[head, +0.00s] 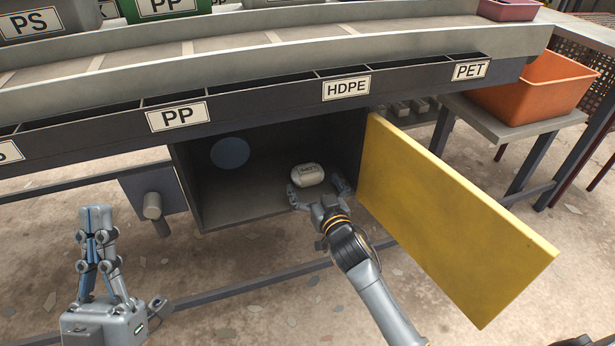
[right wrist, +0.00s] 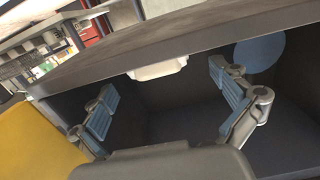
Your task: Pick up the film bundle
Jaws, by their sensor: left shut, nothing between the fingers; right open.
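The bundle also shows in the right wrist view (right wrist: 158,68), partly cut off by a dark edge. My right gripper (head: 318,188) reaches into the cabinet opening, its open fingers to either side of the bundle's near side. In the right wrist view the bundle lies beyond and between the spread fingers (right wrist: 163,84); I cannot tell if they touch it. My left gripper (head: 97,222) is shut and empty, pointing up at the lower left, away from the cabinet.
The yellow door (head: 455,225) stands open to the right of my right arm. A blue disc (head: 230,153) is on the cabinet's back wall. The labelled chute edge (head: 250,95) overhangs the opening. An orange bin (head: 530,90) stands at right on a bench.

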